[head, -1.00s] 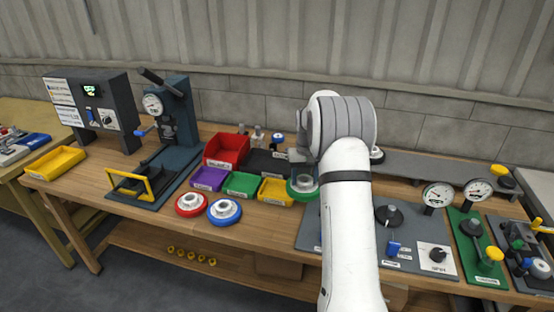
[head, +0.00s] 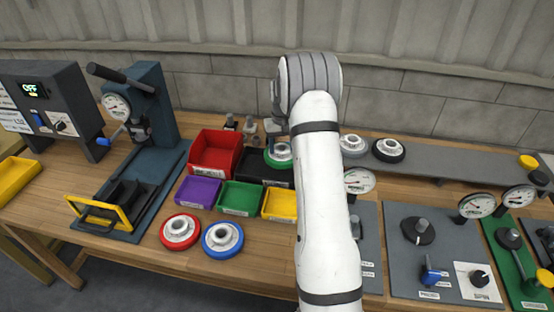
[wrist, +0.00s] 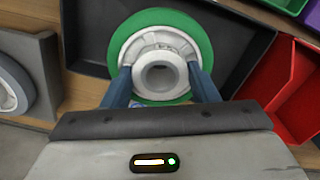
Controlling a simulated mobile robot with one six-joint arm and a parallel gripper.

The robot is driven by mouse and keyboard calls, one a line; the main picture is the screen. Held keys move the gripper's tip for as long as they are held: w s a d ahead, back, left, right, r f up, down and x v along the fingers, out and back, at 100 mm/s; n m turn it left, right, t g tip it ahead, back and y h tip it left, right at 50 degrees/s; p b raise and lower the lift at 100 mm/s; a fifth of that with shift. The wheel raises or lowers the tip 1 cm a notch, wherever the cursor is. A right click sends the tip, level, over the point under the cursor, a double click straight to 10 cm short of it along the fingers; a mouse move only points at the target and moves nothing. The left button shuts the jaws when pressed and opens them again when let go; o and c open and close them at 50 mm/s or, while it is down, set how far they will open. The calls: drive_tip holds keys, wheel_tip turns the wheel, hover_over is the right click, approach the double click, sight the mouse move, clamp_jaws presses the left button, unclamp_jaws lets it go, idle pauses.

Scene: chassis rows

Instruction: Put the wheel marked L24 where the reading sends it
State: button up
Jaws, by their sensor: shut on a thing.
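My gripper (wrist: 160,82) is shut on a wheel with a green rim and a pale hub (wrist: 190,38). In the wrist view, the wheel is between the two blue fingers, above the black bin (wrist: 88,50). In the head view, the green-rimmed wheel (head: 279,162) shows beside my arm, over the right part of the black bin (head: 252,168). Whether it touches the bin is unclear. No L24 mark can be read on it. A red-rimmed wheel (head: 180,231) and a blue-rimmed wheel (head: 222,237) lie at the bench's front.
Red (head: 213,150), purple (head: 197,191), green (head: 240,198) and yellow (head: 278,204) bins surround the black one. A grey rail (head: 440,164) carries grey-rimmed wheels (head: 388,149). A press (head: 150,115) and a box displaying OFF (head: 33,89) stand left; gauge stations (head: 440,250) stand right.

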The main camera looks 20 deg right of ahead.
drive_tip(key=shift+a+f+p, duration=0.2)
drive_tip(key=shift+f+p, duration=0.05)
drive_tip(key=shift+f, duration=1.35)
drive_tip(key=shift+a+f+p, duration=0.15)
drive_tip(key=shift+f+p, duration=0.1)
drive_tip(key=shift+f, duration=1.3)
drive_tip(key=shift+f, duration=0.1)
drive_tip(key=o, duration=1.4)
